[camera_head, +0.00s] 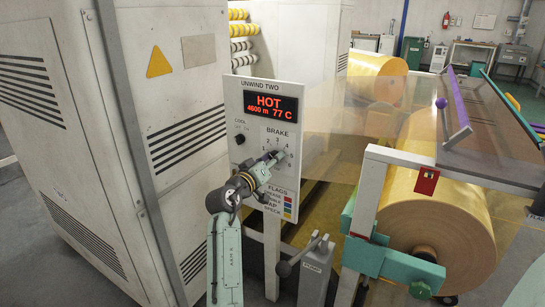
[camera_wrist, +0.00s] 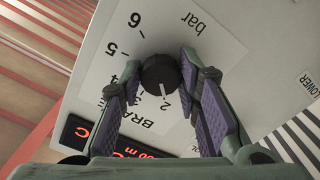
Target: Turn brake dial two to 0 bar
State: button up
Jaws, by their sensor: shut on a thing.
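The brake dial (camera_wrist: 158,74) is a round black knob on the white unwind two panel (camera_wrist: 225,62). In the wrist view its white mark points down toward the printed 2. My gripper (camera_wrist: 163,66) is shut on the dial, with one purple-padded finger on each side. In the head view my gripper (camera_head: 272,158) is at the brake scale of the panel (camera_head: 284,187) and hides the dial. Printed 4, 5 and 6 show in the wrist view; the low end of the scale is partly hidden by a finger.
The red display (camera_head: 268,107) above the scale reads HOT, 4600 m, 77 C. A small black knob (camera_head: 240,139) sits left on the panel. A grey cabinet (camera_head: 130,130) stands to the left. A large yellow roll (camera_head: 440,215) and a lever (camera_head: 300,257) are to the right.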

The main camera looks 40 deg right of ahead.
jog(key=n+p, duration=0.2)
jog(key=n, duration=0.2)
jog(key=shift+n+p, duration=0.3)
jog(key=n+p, duration=0.2)
jog(key=n, duration=0.1)
jog(key=shift+n, duration=0.4)
jog(key=shift+c, duration=0.2)
jog(key=shift+s+f+n+p, duration=0.15)
jog(key=shift+n+p, duration=0.95)
jog(key=shift+n, duration=2.1)
jog(key=shift+d, duration=0.1)
jog(key=o, duration=0.9)
jog(key=shift+o, duration=1.4)
jog(key=shift+s+a+f, duration=0.1)
jog(key=shift+a+f, duration=0.1)
jog(key=shift+a, duration=0.05)
jog(key=v, duration=1.1)
jog(key=shift+a+r, duration=0.35)
jog(key=shift+r, duration=0.05)
